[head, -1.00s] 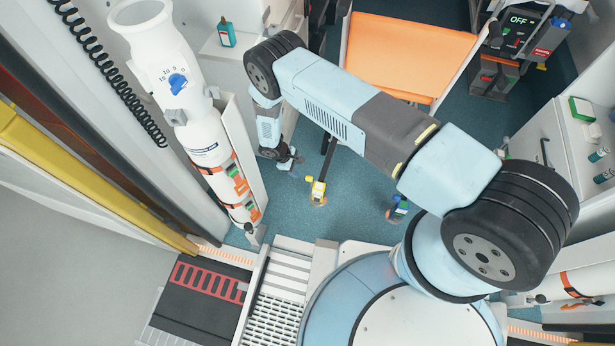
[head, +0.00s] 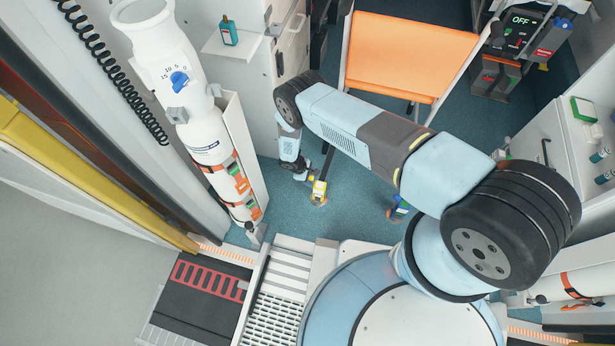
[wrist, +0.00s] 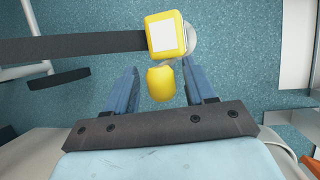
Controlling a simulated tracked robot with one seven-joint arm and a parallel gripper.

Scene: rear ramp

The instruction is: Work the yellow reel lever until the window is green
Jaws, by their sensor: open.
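The yellow reel (head: 319,188) is low over the teal floor, at the end of a dark strap. In the wrist view, the reel's yellow housing (wrist: 177,51) has a square window (wrist: 165,36) that looks white; I see no green on it. The rounded yellow lever (wrist: 160,84) sticks out from the housing towards my wrist. My gripper (wrist: 160,72) is open, with one blue finger on each side of the lever. Gaps show on both sides, so it does not grip the lever. In the head view my gripper (head: 303,174) is small, right beside the reel.
An orange seat (head: 410,55) is behind. A white cylinder (head: 205,140) stands at left, and a ramp with red slots (head: 207,280) is at lower left. Open floor lies around the reels.

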